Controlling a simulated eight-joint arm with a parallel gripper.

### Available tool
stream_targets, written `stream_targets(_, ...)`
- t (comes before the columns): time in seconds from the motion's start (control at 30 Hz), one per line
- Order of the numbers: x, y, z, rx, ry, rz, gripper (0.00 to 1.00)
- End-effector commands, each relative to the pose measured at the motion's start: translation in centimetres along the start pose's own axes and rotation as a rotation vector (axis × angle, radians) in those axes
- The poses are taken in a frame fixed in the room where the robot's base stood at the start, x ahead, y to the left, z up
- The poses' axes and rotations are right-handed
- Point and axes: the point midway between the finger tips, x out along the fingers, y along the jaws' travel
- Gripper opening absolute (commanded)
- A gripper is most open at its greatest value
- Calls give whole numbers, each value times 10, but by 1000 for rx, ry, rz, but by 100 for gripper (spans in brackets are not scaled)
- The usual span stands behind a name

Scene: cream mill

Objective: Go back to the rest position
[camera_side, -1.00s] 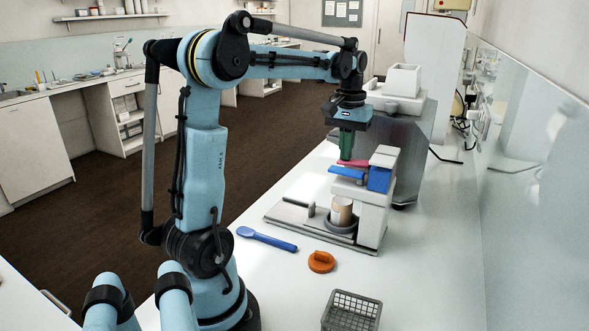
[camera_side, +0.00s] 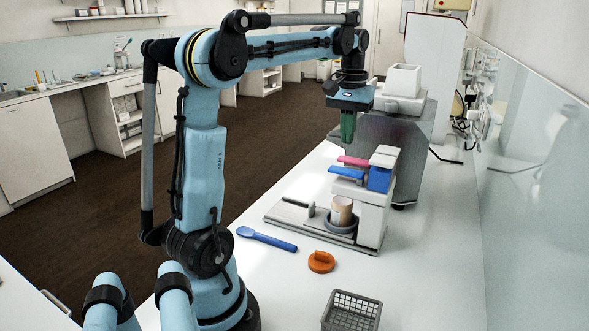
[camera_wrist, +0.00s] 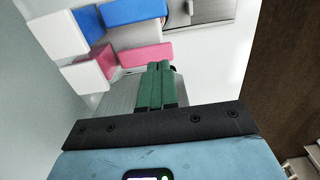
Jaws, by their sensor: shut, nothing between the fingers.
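My gripper (camera_side: 347,138) is shut and empty, its green fingers pointing down above the cream mill (camera_side: 374,213). The fingertips are apart from the mill's pink lever (camera_side: 354,161), a little above it. A blue lever (camera_side: 346,173) sits just below the pink one. A beige jar (camera_side: 341,210) stands in the mill's round holder under the levers. In the wrist view my closed green fingers (camera_wrist: 154,70) show beside the pink lever (camera_wrist: 144,55), and the blue lever (camera_wrist: 134,9) lies farther off.
A blue spatula (camera_side: 266,239) and an orange lid (camera_side: 321,261) lie on the white bench in front of the mill. A grey wire basket (camera_side: 351,312) stands at the near edge. A large grey machine with a white hopper (camera_side: 403,80) stands behind the mill.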

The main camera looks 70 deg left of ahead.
Motion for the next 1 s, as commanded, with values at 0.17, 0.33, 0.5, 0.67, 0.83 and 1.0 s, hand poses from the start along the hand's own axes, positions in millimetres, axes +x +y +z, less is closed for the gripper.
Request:
stream_targets(0.17,-13,0,0,0,0,0,0)
stream_targets(0.33,-23,0,0,0,0,0,0)
stream_targets(0.5,-26,0,0,0,0,0,0)
stream_targets(0.67,-26,0,0,0,0,0,0)
stream_targets(0.83,-26,0,0,0,0,0,0)
stream_targets(1.0,-31,0,0,0,0,0,0)
